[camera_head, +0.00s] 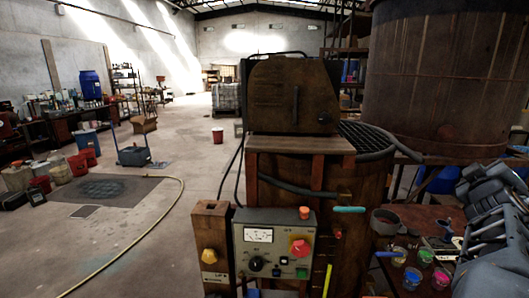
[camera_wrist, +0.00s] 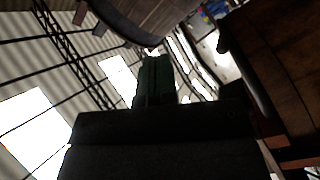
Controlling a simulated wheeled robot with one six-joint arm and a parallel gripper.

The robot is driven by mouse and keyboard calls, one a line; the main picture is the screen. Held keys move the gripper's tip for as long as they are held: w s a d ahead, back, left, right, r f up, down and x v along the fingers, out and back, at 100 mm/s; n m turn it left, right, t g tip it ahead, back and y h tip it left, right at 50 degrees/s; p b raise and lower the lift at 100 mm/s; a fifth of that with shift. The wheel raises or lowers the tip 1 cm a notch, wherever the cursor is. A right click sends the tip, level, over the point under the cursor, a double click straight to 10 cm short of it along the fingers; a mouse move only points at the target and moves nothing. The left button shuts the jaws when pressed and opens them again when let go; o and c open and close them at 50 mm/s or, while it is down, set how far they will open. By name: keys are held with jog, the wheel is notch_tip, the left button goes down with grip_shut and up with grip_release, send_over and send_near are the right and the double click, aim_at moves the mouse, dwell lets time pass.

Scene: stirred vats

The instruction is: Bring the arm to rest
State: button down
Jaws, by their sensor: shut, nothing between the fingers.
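My arm shows folded at the right edge of the head view, beside the cluttered bench. My gripper (camera_wrist: 154,62) shows in the wrist view as dark green fingers close together, shut and empty. It points up toward the roof, with bright skylights behind it. In the head view I cannot make out the fingertips. The gripper touches nothing that I can see.
A large rusty tank (camera_head: 445,70) rises at right. Jars and a pot (camera_head: 385,221) crowd the bench near my arm. A yellow hose (camera_head: 150,233) crosses the open floor at left.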

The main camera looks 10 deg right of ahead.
jog(key=a+f+m+g+y, duration=0.6)
jog(key=a+f+g+y, duration=0.1)
jog(key=a+f, duration=1.1)
jog(key=s+a+f+n+y, duration=0.1)
jog(key=a+f+n+y, duration=0.1)
jog(key=a, duration=0.8)
jog(key=s+a+f+n+y, duration=0.2)
jog(key=a+f+y, duration=0.2)
jog(key=a, duration=0.6)
jog(key=shift+f+n, duration=0.4)
jog(key=shift+f, duration=0.1)
jog(key=shift+s, duration=0.1)
